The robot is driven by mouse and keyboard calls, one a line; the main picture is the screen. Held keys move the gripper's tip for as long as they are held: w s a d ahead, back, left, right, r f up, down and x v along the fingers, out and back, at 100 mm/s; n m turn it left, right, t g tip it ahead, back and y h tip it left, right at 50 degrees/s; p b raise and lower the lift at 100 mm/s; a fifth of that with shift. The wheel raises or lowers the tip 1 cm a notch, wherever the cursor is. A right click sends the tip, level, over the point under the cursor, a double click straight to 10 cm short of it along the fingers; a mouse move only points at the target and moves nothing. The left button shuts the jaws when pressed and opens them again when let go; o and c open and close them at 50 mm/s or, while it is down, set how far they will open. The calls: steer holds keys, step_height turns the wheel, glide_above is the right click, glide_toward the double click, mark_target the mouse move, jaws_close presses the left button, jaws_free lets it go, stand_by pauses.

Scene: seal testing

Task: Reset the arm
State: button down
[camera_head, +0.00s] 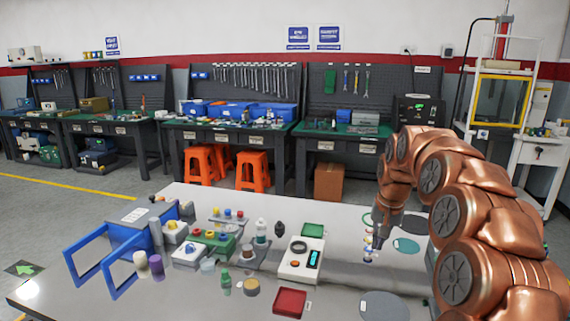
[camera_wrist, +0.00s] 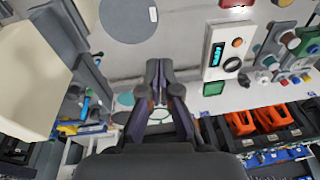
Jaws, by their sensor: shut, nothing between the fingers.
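My copper-coloured arm (camera_head: 470,200) reaches in from the right in the head view and bends down over the table. My gripper (camera_head: 378,240) points down above the right part of the light grey table (camera_head: 190,295). It also shows in the wrist view (camera_wrist: 158,66), with its two dark fingers closed together at the tips and nothing between them. In the head view a few small items (camera_head: 369,252) lie just by the fingertips, and whether the fingers touch them cannot be told.
A white device with a blue display (camera_head: 301,260), a red tray (camera_head: 290,302), a green tray (camera_head: 312,230) and blue frames (camera_head: 88,260) stand on the table left of my gripper. Flat discs (camera_head: 384,305) lie near it. Workbenches and orange stools (camera_head: 252,171) stand behind.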

steer(key=s+a+r+n+g, duration=0.1)
steer(key=s+a+n, duration=0.15)
steer(key=s, duration=0.85)
steer(key=s+a+n+g, duration=0.1)
steer(key=s+a, duration=0.3)
steer(key=s, duration=0.6)
steer(key=s+f+g, duration=0.1)
steer(key=s+f, duration=0.2)
steer(key=s, duration=0.9)
steer(key=s+f+p, duration=0.1)
steer(key=s+f, duration=0.2)
steer(key=s, duration=0.9)
steer(key=shift+d+g, duration=0.25)
steer(key=shift+g, duration=0.15)
steer(key=shift+a+n, duration=0.1)
steer(key=shift+n, duration=0.25)
